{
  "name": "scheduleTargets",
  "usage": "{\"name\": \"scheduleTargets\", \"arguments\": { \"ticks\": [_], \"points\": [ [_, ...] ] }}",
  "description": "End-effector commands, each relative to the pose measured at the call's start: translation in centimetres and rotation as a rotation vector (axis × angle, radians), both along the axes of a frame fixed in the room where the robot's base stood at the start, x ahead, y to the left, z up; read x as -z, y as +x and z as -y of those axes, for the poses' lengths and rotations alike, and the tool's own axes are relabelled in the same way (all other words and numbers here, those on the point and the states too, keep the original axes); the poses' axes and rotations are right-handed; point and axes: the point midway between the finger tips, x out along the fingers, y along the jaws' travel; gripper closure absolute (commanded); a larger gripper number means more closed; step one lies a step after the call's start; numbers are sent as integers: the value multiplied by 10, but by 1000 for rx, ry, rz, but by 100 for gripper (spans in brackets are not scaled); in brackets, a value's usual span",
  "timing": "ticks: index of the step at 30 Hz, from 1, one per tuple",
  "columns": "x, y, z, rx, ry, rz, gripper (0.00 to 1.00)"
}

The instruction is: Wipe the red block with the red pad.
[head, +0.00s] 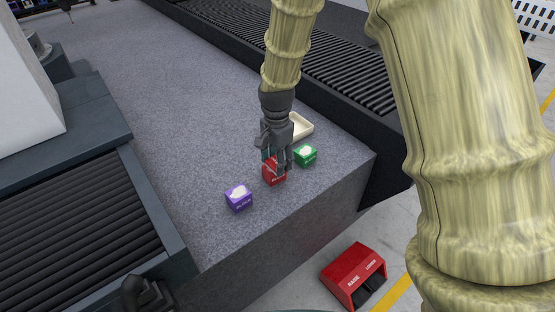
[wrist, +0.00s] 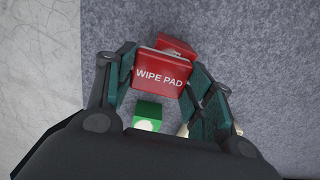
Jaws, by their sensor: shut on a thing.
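My gripper (head: 277,158) points down over the granite slab and is shut on the red pad. In the wrist view the red pad (wrist: 161,74), lettered "WIPE PAD", sits between the two fingers of my gripper (wrist: 161,84). The red block (wrist: 178,44) shows just past the pad's far edge, mostly covered by it. In the head view the red block (head: 274,174) stands on the slab directly under the fingers, partly hidden by them. I cannot tell whether pad and block touch.
A green block (head: 306,156) with a white top patch stands close right of the red one. A purple block (head: 238,197), also white-patched, stands to the left. A cream tray (head: 301,125) lies behind.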

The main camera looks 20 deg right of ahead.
Motion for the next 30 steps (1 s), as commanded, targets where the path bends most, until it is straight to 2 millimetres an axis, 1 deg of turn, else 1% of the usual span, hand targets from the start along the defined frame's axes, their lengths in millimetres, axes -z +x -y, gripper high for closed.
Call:
{"name": "scheduleTargets", "arguments": {
  "ticks": [21,30],
  "points": [
    [1,20,-8,-1,0,0,66],
    [1,21,-8,0,0,0,66]
  ]
}}
